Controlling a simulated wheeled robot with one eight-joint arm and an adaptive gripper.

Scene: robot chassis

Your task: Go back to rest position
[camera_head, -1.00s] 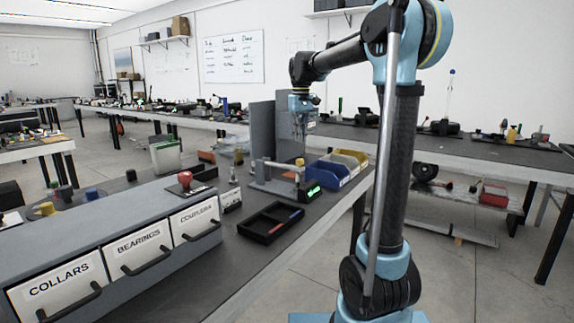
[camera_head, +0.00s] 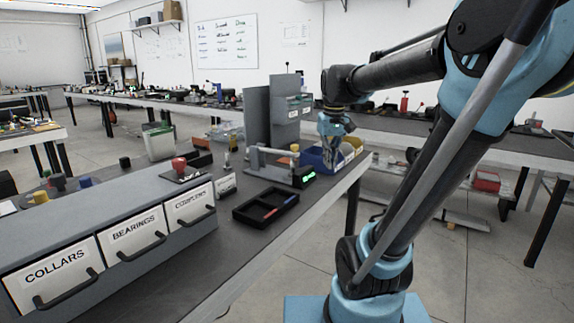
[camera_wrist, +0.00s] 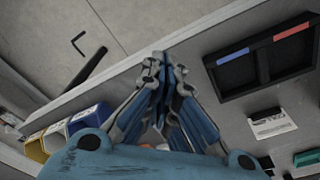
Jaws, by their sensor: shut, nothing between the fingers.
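My gripper (camera_head: 330,160) hangs at the end of my arm over the right edge of the workbench (camera_head: 255,245), in front of the blue bin (camera_head: 313,157). In the wrist view my gripper (camera_wrist: 160,62) points down with its fingertips together and nothing between them. It is above the bench's edge strip, apart from the objects there. In the head view the fingertips are small and partly lost against the bin.
A black tray (camera_head: 265,207) with red and blue strips lies on the bench. The drawer unit (camera_head: 140,235) fills the left front. Open floor (camera_head: 455,250) lies right of the bench.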

